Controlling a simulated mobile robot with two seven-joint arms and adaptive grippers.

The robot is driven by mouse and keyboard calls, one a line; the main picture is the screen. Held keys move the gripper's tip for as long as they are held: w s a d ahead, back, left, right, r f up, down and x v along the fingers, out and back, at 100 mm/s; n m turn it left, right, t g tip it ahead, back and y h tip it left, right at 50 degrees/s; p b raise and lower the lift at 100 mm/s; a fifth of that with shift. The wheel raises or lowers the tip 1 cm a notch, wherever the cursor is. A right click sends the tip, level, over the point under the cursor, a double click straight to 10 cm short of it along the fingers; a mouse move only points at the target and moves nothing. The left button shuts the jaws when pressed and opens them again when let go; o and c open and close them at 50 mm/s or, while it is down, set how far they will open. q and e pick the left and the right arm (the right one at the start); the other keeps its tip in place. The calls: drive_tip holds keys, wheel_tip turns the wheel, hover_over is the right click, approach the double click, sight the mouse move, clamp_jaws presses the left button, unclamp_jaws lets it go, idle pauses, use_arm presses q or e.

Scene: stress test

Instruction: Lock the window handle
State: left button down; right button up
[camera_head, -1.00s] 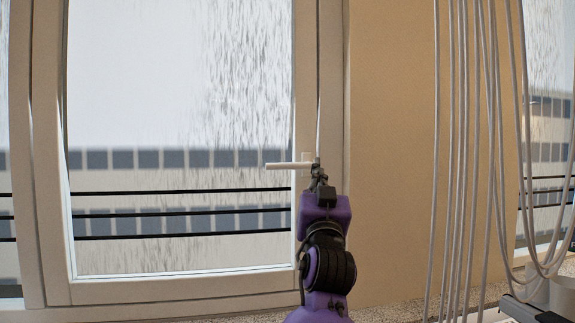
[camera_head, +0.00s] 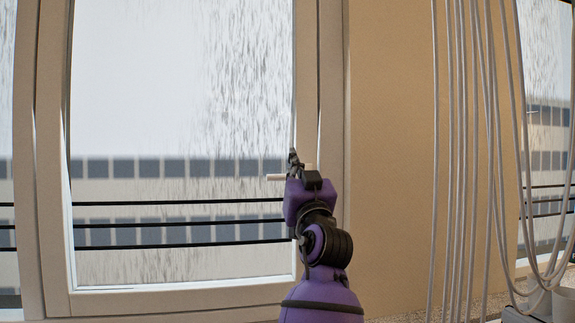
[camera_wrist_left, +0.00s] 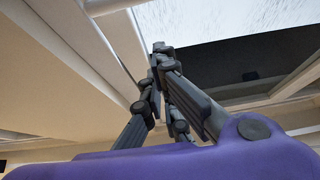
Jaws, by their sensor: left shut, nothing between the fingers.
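The window handle (camera_head: 274,177) is a pale bar that lies level, pointing left from the window's right frame member (camera_head: 307,80). Its left end shows in the head view; its middle is hidden behind my left gripper (camera_head: 293,156). The gripper is shut and empty, its dark fingers pointing up at the handle. I cannot tell whether they touch it. In the left wrist view the shut fingers (camera_wrist_left: 160,50) show close to the pale frame, with the glass beyond; I cannot make out the handle there. My right gripper is not in view.
The large window pane (camera_head: 180,120) fills the left. A tan wall (camera_head: 390,150) stands to the right. Several pale cables (camera_head: 460,150) hang down in front of the wall and a second window. A grey speckled sill (camera_head: 400,312) runs below.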

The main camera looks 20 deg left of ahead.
use_arm(q)
drive_tip(key=x, duration=0.8)
drive_tip(key=f, duration=0.4)
drive_tip(key=shift+w+a+p, duration=0.15)
drive_tip(key=shift+w+p, duration=0.15)
drive_tip(key=shift+p, duration=0.05)
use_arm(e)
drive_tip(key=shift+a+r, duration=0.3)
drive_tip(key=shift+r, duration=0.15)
